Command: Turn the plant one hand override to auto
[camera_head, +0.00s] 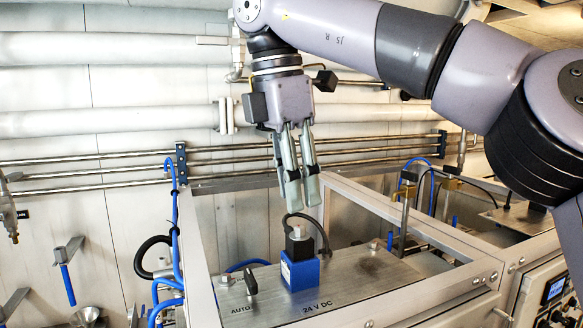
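A small black lever knob (250,282) stands on the steel panel (365,272), just above the printed word AUTO. It is likely the hand override; which way it is set is hard to tell. To its right is a blue valve block (300,271) with a black top and cable, near the print 24 V DC. My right gripper (303,200) points down from above, over the area behind the blue block and well clear of the knob. Its two fingers stand a little apart with nothing between them. My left gripper is not in view.
A steel frame (402,222) rises around the panel's back and right side. Pipes and rails (100,165) run along the back wall. Blue hoses (175,235) hang at the left edge of the panel. A control box with a display (556,289) is at the lower right.

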